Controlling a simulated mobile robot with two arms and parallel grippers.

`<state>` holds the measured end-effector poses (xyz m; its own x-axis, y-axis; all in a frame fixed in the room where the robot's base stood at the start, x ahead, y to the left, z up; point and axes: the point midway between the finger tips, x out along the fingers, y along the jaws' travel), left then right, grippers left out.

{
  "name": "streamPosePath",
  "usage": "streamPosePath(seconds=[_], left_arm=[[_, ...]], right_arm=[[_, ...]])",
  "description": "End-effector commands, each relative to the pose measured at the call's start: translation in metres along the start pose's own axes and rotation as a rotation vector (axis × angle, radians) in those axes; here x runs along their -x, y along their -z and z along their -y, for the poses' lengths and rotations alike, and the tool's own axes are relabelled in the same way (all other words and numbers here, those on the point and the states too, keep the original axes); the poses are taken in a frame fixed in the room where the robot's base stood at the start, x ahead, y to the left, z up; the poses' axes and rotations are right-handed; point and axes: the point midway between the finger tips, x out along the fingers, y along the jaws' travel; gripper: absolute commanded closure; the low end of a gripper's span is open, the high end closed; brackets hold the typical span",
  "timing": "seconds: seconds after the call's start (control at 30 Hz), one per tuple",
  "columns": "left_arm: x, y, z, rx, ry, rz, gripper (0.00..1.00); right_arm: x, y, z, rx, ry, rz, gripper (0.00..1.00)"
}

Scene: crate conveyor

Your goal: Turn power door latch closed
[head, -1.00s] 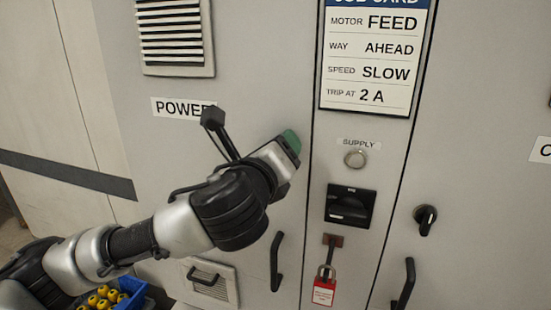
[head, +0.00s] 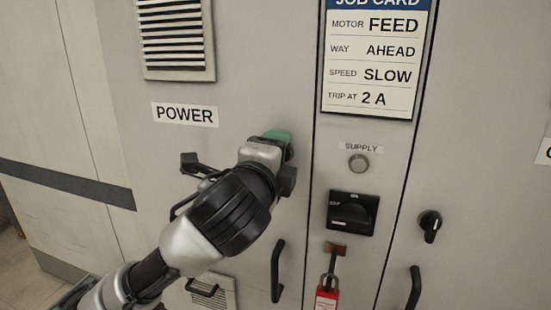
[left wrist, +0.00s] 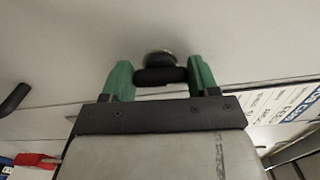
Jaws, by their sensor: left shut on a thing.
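The power door, marked by the POWER label (head: 185,115), is the grey cabinet door at left in the head view. My left gripper (head: 280,138) is at its right edge, and its body hides the latch there. In the left wrist view the black latch handle (left wrist: 160,76) sits between the two green fingers of my left gripper (left wrist: 160,82), which is shut on it. The handle lies crosswise between the fingers, with a round base behind it against the door. My right gripper is not in view.
A black door handle (head: 278,270) is below my gripper.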

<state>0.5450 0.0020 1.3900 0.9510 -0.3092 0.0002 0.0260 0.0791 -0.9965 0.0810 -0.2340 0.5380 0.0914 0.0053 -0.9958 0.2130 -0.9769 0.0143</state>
Motion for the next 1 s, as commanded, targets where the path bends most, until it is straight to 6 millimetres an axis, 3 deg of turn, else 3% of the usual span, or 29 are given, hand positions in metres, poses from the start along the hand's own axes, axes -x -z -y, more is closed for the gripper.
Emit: streamPosePath(seconds=[0.73,0.77,0.9,1.0], left_arm=[[-0.0002,-0.0007,-0.0004,0.084,0.0,0.002,0.64],[-0.0002,-0.0007,-0.0004,0.084,0.0,0.002,0.36],[-0.0002,-0.0005,-0.0004,0.083,0.0,0.002,0.15],[-0.0001,-0.0004,-0.0004,0.083,0.0,0.001,0.15]], right_arm=[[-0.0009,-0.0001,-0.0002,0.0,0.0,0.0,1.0],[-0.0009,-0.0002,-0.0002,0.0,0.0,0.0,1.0],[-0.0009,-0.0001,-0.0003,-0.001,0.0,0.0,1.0],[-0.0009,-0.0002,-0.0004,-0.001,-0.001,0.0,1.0]])
